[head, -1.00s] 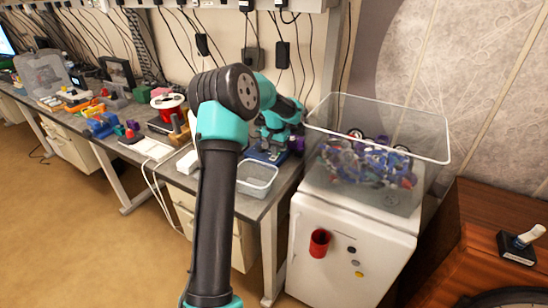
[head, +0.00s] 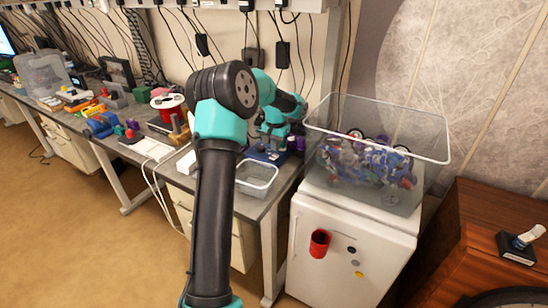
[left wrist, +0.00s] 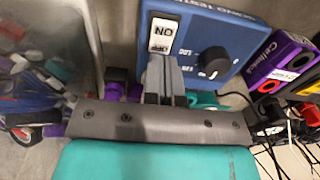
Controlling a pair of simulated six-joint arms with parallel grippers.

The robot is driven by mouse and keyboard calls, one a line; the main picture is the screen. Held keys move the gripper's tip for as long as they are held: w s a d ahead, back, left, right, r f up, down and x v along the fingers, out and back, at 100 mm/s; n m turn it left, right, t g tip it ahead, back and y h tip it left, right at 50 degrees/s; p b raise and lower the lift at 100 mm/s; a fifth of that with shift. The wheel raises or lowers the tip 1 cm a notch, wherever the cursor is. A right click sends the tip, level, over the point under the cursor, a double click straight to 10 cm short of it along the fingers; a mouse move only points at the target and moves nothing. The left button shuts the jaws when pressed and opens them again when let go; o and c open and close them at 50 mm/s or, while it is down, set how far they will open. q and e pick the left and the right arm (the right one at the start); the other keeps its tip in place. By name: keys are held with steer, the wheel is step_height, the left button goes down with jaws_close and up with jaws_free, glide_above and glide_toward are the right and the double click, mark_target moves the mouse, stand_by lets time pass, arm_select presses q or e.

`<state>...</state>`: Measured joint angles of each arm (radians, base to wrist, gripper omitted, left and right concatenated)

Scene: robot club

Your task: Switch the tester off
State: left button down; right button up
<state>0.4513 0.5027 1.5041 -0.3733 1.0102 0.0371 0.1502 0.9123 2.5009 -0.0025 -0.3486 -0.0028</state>
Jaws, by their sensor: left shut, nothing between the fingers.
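The tester is a blue box (left wrist: 222,35) with a black knob (left wrist: 214,62) and a white rocker switch (left wrist: 163,35) marked ON, seen upside down in the left wrist view. In the head view the tester (head: 262,156) shows partly as a blue patch on the bench, mostly behind my arm. My left gripper (left wrist: 164,62) is shut and empty. Its fingertips are at the near end of the switch and cover part of the panel there. I cannot tell whether they touch it or which way the rocker is tipped. My right gripper is not in view.
An empty clear bin (head: 258,176) stands near the tester at the bench's front edge. A large clear tub of parts (head: 425,150) stands to the right on a white cabinet (head: 340,225). A purple device (left wrist: 278,62) lies beside the tester. Cables hang behind the bench.

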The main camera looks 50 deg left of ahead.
mark_target(276, 155)
arm_select(q)
steer(key=shift+r, duration=2.25)
